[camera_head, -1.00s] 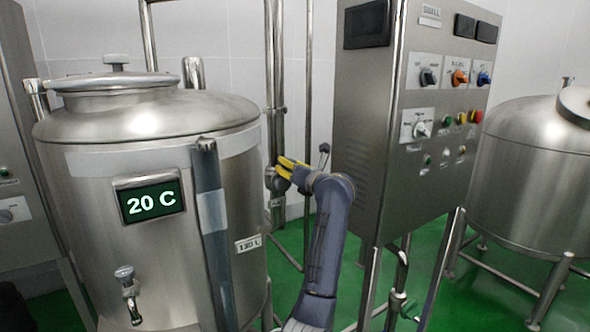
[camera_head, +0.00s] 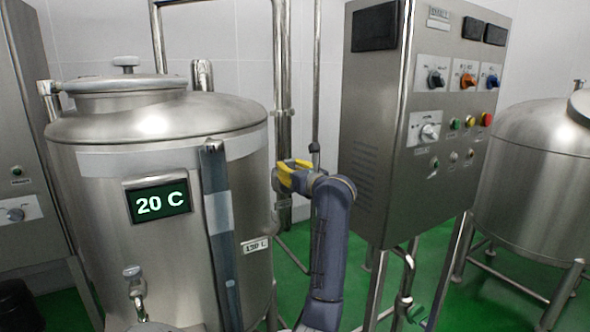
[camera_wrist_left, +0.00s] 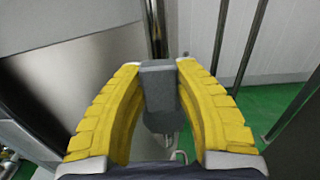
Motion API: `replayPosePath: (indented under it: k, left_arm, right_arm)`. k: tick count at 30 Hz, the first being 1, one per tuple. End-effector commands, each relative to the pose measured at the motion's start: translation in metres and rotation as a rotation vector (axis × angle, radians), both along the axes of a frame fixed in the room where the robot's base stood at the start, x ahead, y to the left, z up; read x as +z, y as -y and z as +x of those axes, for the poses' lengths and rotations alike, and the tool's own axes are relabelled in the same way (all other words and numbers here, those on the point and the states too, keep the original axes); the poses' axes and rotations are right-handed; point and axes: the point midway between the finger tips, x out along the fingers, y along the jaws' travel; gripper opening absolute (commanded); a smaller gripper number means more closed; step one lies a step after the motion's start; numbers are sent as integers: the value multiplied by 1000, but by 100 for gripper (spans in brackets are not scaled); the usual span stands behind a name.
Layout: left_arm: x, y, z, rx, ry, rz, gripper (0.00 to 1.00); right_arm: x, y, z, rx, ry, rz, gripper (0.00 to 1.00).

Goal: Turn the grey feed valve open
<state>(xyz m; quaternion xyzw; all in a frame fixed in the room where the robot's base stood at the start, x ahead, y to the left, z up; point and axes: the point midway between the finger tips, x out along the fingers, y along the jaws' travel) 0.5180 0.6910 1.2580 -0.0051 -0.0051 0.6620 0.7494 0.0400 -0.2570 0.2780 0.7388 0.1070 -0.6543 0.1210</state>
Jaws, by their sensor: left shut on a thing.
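The grey feed valve's handle shows in the left wrist view as a dark grey block (camera_wrist_left: 158,76) between two yellow fingers. My left gripper (camera_head: 289,171) is shut on this handle; its fingertips (camera_wrist_left: 158,66) press on both sides. In the head view the gripper reaches beside the steel pipe, between the tank and the control cabinet. The handle is mostly hidden there behind the fingers. A short dark post stands up above the gripper; I cannot tell whether it belongs to the valve. My right gripper is not in view.
A steel tank (camera_head: 95,235) with a 20 C display (camera_head: 160,204) stands close on the left. The control cabinet (camera_head: 385,175) stands close on the right. Vertical pipes (camera_head: 282,60) rise behind the gripper. Another tank (camera_head: 535,185) is at the far right.

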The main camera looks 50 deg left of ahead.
Motion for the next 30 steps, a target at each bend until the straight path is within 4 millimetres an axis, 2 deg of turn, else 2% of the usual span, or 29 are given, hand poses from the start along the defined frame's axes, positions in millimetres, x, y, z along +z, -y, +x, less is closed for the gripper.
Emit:
replayPosePath:
  k: [7,8,14,23,26,30]
  left_arm:
    - [1,-1,-1,3,4,0,0]
    - [1,-1,-1,3,4,0,34]
    - [0,-1,-1,2,2,0,56]
    - [0,2,0,0,1,-1,56]
    - [0,9,-1,-1,1,-1,56]
    - [-1,29,-3,-1,3,-1,56]
  right_arm:
    - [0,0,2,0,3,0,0]
    - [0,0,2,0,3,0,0]
    - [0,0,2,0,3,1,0]
    - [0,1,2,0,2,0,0]
    - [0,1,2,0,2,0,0]
    - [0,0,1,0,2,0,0]
